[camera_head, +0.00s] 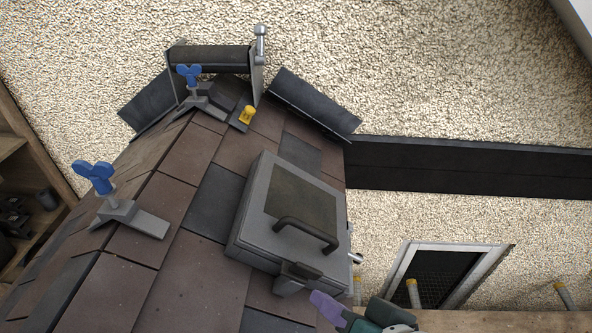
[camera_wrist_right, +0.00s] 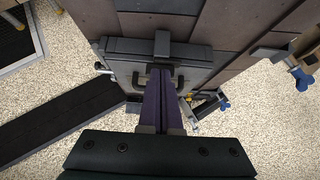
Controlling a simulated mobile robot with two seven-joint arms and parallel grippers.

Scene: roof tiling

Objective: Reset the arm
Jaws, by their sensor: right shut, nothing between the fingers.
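My right gripper (camera_head: 318,300) shows at the bottom of the head view, with purple fingers and a dark green body. In the right wrist view its fingers (camera_wrist_right: 162,72) are pressed together with nothing between them. It is just in front of the lower edge of a grey hatch (camera_head: 258,250) with a dark handle, set on the brown-shingled roof (camera_head: 190,152). In the wrist view the fingers overlap the hatch (camera_wrist_right: 120,48); I cannot tell whether they touch it. My left gripper is in neither view.
Two blue-handled clamps (camera_head: 96,176) (camera_head: 190,76) stand on the ridge, with a yellow piece (camera_head: 247,115) near the far one. A dark roll (camera_head: 208,59) sits at the roof's far end. A dark beam (camera_head: 470,168) and a framed grille (camera_head: 440,275) lie at the right.

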